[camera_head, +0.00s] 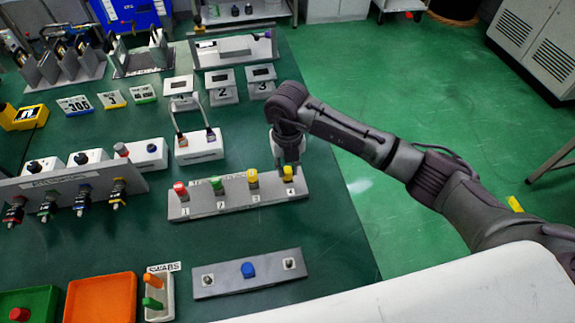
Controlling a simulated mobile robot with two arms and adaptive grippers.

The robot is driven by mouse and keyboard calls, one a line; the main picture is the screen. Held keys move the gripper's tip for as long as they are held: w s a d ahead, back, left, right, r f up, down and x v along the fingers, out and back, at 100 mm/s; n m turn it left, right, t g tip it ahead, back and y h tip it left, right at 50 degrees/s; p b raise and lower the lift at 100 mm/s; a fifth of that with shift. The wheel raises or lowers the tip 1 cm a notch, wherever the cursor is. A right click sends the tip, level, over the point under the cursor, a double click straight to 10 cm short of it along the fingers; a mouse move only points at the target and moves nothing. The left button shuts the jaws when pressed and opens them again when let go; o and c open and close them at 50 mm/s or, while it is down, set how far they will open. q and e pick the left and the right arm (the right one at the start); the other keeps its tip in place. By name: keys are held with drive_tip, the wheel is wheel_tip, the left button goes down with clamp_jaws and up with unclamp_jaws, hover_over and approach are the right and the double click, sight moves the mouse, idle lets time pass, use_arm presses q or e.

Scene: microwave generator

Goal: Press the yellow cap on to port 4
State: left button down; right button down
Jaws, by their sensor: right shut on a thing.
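A grey port block (237,208) lies on the green bench with ports labelled 1 to 4. Port 1 bears a red cap (180,188) and port 2 a green cap (217,184). The yellow cap (288,173) is at port 4, at the right end. My right gripper (289,165) points down over port 4, shut on the yellow cap. The fingers partly hide the cap, so I cannot tell how far down it sits. My left gripper is not in view.
A grey plate with a blue knob (248,270) lies in front of the port block. A white unit with a raised handle (199,146) stands behind it. An orange tray (101,299) and a swab holder (159,296) are at front left. Bare bench lies right of the plate.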

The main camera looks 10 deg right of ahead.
drive_tip(key=shift+f+b, duration=0.4)
drive_tip(key=shift+f, duration=0.15)
drive_tip(key=c, duration=0.9)
unclamp_jaws()
wheel_tip(320, 180, up, 12)
drive_tip(key=shift+r, duration=0.1)
